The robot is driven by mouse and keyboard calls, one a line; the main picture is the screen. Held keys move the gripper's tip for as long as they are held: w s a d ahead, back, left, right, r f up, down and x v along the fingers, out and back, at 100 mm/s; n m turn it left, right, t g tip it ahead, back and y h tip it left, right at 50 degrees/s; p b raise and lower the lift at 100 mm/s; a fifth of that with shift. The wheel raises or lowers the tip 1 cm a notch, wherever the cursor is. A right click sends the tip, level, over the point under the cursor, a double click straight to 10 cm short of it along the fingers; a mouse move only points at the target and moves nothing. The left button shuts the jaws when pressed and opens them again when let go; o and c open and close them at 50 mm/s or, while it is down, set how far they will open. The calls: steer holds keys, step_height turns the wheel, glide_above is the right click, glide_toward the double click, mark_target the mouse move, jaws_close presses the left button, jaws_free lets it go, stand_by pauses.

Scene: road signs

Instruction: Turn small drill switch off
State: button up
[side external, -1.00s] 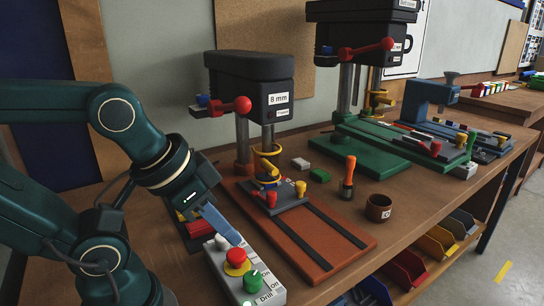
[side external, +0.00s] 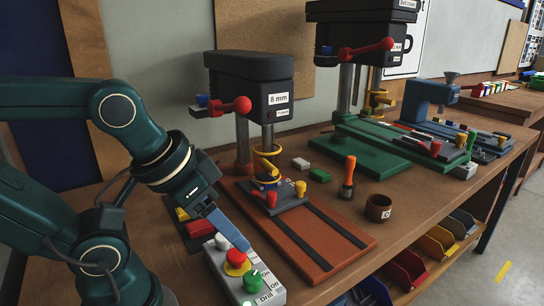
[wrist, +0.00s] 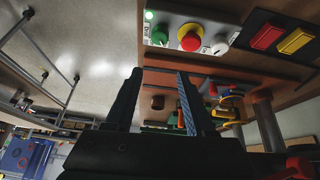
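The grey drill switch box (side external: 275,297) sits at the front of the bench, with a green knob (side external: 252,281), a red button on a yellow collar (side external: 237,262) and a white knob (side external: 222,242). It has labels reading Drill, On and Off. The wrist view shows the green knob (wrist: 160,36), red button (wrist: 190,39), white knob (wrist: 220,45) and a lit green lamp (wrist: 149,15). My gripper (side external: 243,243) hangs over the box near the red button. In the wrist view my gripper (wrist: 158,73) has its fingers apart, with nothing between them.
The small 8 mm drill (side external: 262,90) stands behind the box on an orange base (side external: 300,252). A second box with red and yellow buttons (side external: 198,227) lies behind my gripper. An orange-handled screwdriver (side external: 348,172) and brown cup (side external: 379,207) stand to the right.

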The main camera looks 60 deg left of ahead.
mark_target(252, 277)
steer(key=w+f+n+g, duration=0.1)
steer(key=f+g, duration=0.1)
steer(key=w+f+n+g, duration=0.1)
steer(key=w+g, duration=0.1)
steer(key=shift+w+d+f+g, duration=0.2)
steer(key=shift+w+f+g, duration=0.1)
steer(key=shift+f, duration=0.1)
steer(key=shift+f+g, duration=0.5)
steer(key=shift+f, duration=2.9)
jaws_close()
